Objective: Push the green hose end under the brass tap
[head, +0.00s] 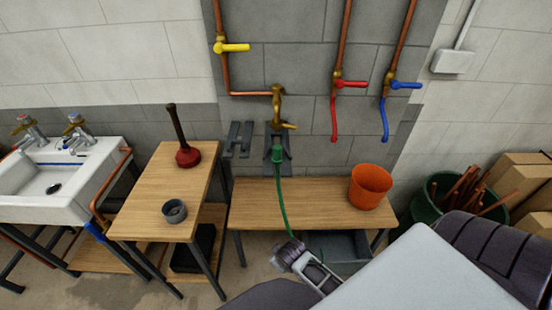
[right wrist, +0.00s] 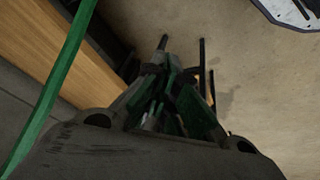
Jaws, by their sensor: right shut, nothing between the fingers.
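The brass tap (head: 278,92) is on the grey wall, at the end of a copper pipe. The green hose end (head: 277,154) stands upright just below it, at a dark wall bracket (head: 286,168). I cannot tell whether hose end and spout touch. The green hose (head: 282,205) hangs over the bench to my right gripper (head: 290,252). In the right wrist view, the hose (right wrist: 52,95) runs left of the gripper (right wrist: 170,90), apart from its fingers. The gripper is shut and empty, low in front of the bench. My left gripper is not seen.
A wooden bench (head: 315,195) carries an orange bucket (head: 370,185). Red (head: 349,84) and blue (head: 405,86) valve handles are right of the tap. An empty dark bracket (head: 238,140) is beside the hose.

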